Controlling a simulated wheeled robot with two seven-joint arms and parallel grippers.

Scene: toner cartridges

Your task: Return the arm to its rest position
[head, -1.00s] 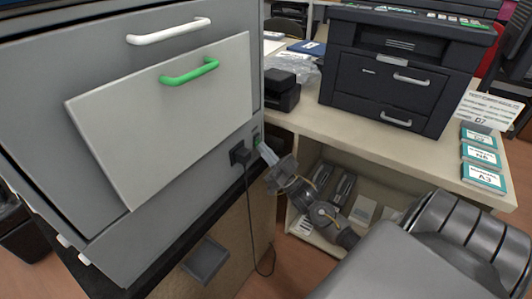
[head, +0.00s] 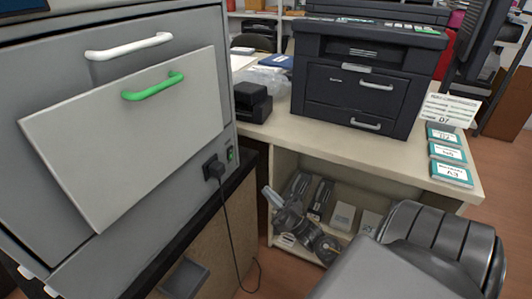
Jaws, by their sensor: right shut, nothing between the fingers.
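My right arm (head: 440,238) comes in from the lower right in the head view. Its gripper (head: 267,192) is shut and empty, in front of the open shelf below the table. It is apart from the large grey machine and from the green switch (head: 230,154) on the machine's side. Part of the shelf's contents is hidden behind my gripper and wrist. My left gripper is not in view.
The grey machine (head: 190,40) fills the left, with a tilted light panel (head: 130,140) and a green handle (head: 153,86). A black plug and cable (head: 226,215) hang from its side. A black printer (head: 365,80) and teal-labelled boxes (head: 447,155) stand on the table (head: 300,125). Toner cartridges (head: 320,197) lie on the shelf.

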